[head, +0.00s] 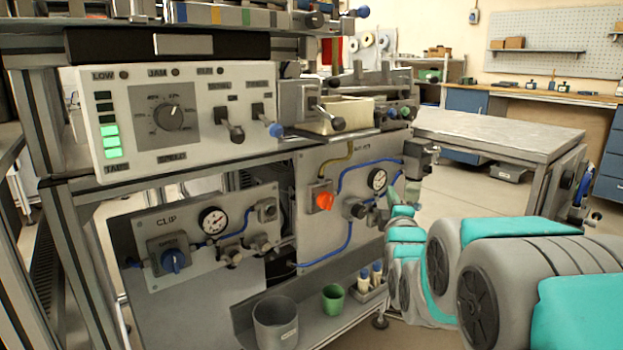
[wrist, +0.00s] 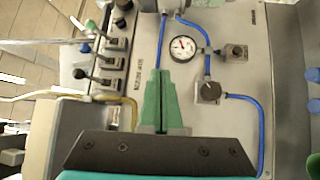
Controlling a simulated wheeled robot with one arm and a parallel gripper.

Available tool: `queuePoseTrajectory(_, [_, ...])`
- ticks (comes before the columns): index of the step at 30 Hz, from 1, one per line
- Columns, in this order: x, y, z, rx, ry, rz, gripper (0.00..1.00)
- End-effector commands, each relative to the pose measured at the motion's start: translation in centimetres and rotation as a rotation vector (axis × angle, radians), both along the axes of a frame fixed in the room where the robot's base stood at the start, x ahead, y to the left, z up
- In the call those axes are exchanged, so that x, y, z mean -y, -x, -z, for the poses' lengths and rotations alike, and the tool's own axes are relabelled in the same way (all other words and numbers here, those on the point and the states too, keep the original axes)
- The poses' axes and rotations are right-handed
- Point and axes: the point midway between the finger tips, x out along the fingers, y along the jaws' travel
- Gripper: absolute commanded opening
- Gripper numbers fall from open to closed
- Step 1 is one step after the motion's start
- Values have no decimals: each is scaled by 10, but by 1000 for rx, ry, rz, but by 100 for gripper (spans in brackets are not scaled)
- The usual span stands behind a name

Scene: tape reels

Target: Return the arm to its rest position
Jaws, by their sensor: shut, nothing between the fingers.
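My gripper (wrist: 160,128) shows in the wrist view with its two green fingers together and nothing between them. It points at the grey valve panel (wrist: 186,90) and appears apart from it, though the gap is hard to judge. In the head view my teal and grey arm reaches in from the lower right towards the right edge of the same panel (head: 335,215). The fingers are mostly hidden there behind the arm.
A pressure gauge (wrist: 183,47), knobs (wrist: 208,91) and blue tubing stand out from the panel. A control box (head: 183,112) with levers is at the left. A grey cup (head: 275,322) and green cup (head: 333,298) stand on the lower shelf. A worktable (head: 500,134) stands behind my arm.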

Motion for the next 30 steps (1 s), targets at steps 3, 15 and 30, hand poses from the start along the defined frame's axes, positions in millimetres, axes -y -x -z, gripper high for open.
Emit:
queuePoseTrajectory(3, [-8,16,26,-171,-168,-20,0])
queuePoseTrajectory(15, [-34,137,122,-746,-728,140,0])
queuePoseTrajectory(30, [-55,390,163,-1290,-1195,827,0])
